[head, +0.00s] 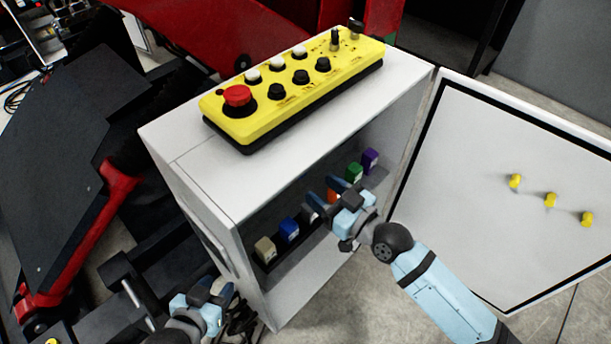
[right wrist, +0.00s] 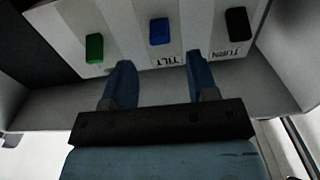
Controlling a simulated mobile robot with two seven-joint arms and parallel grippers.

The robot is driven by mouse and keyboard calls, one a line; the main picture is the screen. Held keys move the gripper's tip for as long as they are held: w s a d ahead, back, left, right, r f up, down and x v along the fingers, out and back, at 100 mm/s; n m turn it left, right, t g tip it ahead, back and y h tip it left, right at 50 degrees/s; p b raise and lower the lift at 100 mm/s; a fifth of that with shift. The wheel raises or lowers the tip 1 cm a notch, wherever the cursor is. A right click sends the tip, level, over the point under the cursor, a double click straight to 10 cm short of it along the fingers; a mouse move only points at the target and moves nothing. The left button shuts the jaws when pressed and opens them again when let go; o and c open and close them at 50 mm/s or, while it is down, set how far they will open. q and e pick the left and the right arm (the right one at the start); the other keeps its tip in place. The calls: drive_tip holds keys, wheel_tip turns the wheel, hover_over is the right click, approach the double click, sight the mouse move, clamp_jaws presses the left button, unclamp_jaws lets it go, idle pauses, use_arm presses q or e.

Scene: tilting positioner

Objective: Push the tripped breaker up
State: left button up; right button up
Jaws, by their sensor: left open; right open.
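A row of coloured breakers sits inside the open white cabinet (head: 205,190). In the head view I see a beige one (head: 265,250), a blue one (head: 289,229), an orange one (head: 333,196), a green one (head: 354,172) and a purple one (head: 370,160). My right gripper (head: 322,197) is open in front of the row and hides part of it. The right wrist view shows green (right wrist: 94,47), blue (right wrist: 159,31) and black (right wrist: 237,23) levers; the open fingers (right wrist: 160,80) point toward the blue one, apart from it. I cannot tell which breaker is tripped. My left gripper (head: 217,294) is open, low outside the cabinet.
A yellow control box (head: 290,90) with a red emergency button (head: 238,96) lies on the cabinet top. The cabinet door (head: 500,190) is swung open to the right, with several yellow knobs. Red and black machinery (head: 80,150) stands at the left.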

sight(304, 176)
use_arm(q)
drive_tip(key=shift+w, duration=0.15)
use_arm(e)
drive_tip(key=shift+x, duration=2.8)
